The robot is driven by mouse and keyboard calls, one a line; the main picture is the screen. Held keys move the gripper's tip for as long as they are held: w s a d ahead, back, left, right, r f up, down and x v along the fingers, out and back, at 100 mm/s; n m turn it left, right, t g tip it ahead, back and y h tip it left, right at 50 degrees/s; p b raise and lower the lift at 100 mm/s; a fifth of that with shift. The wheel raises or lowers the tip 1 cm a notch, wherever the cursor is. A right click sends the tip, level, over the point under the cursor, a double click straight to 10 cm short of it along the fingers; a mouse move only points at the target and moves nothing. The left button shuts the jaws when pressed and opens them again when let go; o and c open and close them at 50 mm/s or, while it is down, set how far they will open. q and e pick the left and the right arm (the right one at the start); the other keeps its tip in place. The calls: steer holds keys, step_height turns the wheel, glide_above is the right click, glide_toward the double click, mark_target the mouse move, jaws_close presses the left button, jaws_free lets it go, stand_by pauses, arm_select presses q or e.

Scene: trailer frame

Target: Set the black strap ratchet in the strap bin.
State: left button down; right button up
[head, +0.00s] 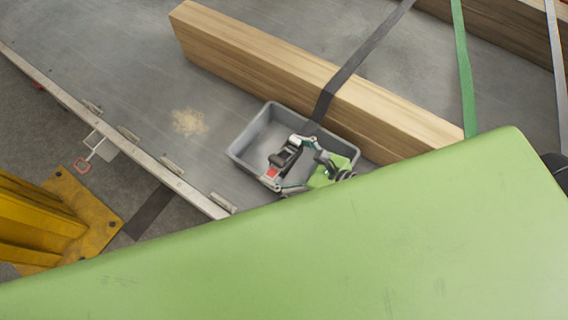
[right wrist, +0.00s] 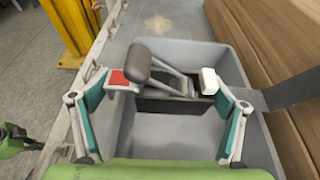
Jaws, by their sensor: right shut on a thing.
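The black strap ratchet (head: 283,157) is between the fingers of my right gripper (head: 289,160), which is shut on it. In the right wrist view the ratchet's dark rounded handle (right wrist: 138,62) and metal frame show between the fingertips (right wrist: 165,84). The strap bin (head: 246,132) is a grey open tray on the trailer deck. My right gripper holds the ratchet over the bin's opening; I cannot tell whether the ratchet touches the bin floor. The bin's inside (right wrist: 180,130) looks otherwise empty. My left gripper does not show in the head view.
A wooden beam (head: 265,60) lies close behind the bin, with a dark strap (head: 355,62) across it. A green strap (head: 463,75) is farther right. The deck's edge rail (head: 130,140) and a yellow post (head: 40,225) are at left. Sawdust (head: 188,122) lies on the clear deck.

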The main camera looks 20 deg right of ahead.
mark_target(291, 167)
steer(key=shift+w+d+f+b, duration=0.15)
steer(key=shift+f+b, duration=0.25)
steer(key=shift+f, duration=0.5)
steer(key=shift+w+d+f+b, duration=0.1)
steer(key=shift+f+b, duration=0.3)
steer(key=shift+f, duration=0.5)
steer(key=shift+a, duration=0.1)
steer(key=shift+f, duration=0.2)
steer(key=o, duration=1.2)
steer(key=shift+s, duration=0.1)
steer(key=shift+r, duration=0.3)
steer(key=shift+b+v, duration=2.75)
steer(key=shift+v, duration=3.2)
